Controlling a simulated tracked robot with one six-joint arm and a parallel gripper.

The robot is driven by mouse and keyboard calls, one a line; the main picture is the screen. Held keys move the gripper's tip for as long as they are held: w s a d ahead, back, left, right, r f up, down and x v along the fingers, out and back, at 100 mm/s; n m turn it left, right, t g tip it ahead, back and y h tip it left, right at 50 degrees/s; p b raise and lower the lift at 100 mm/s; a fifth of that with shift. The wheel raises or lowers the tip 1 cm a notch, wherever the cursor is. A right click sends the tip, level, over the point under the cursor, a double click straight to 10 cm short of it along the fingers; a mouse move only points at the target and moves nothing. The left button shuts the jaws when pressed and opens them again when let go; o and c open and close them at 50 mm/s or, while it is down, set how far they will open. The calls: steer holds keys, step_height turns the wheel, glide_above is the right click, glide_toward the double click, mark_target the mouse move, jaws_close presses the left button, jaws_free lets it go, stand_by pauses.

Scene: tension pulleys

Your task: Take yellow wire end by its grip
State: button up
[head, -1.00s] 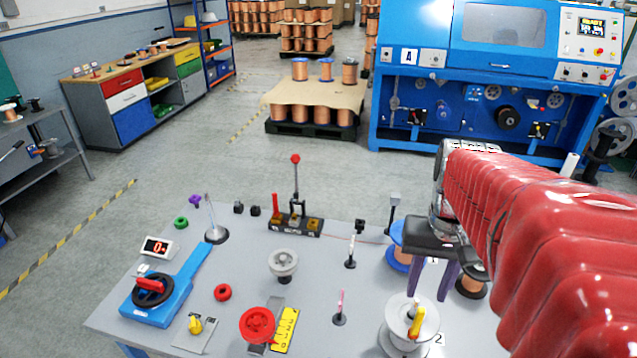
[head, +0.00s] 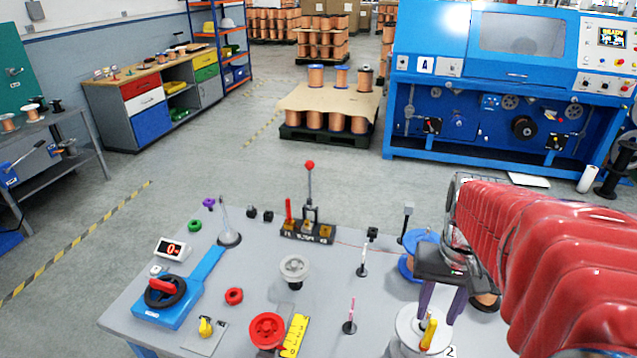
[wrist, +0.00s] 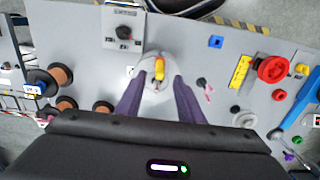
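The yellow wire grip (head: 429,333) stands at the top of a pale spool (head: 408,325) near the front right of the grey table. In the wrist view the yellow grip (wrist: 159,69) shows over the pale round spool, between and slightly beyond my fingertips. My gripper (head: 438,320) is open, with two purple fingers pointing down just above the spool. The fingers of my gripper (wrist: 157,80) hold nothing and are spread on either side of the grip's line. I cannot tell whether the tips are level with the grip.
A blue-flanged spool (head: 412,266) stands close behind my gripper. A post with a pink tip (head: 351,315) stands to the left. A red wheel (head: 267,330) and yellow scale (head: 294,336) are farther left. A blue machine (head: 490,125) stands behind the table.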

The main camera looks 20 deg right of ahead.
mark_target(434, 320)
steer(key=shift+f, duration=2.7)
steer(key=shift+c, duration=0.6)
jaws_close()
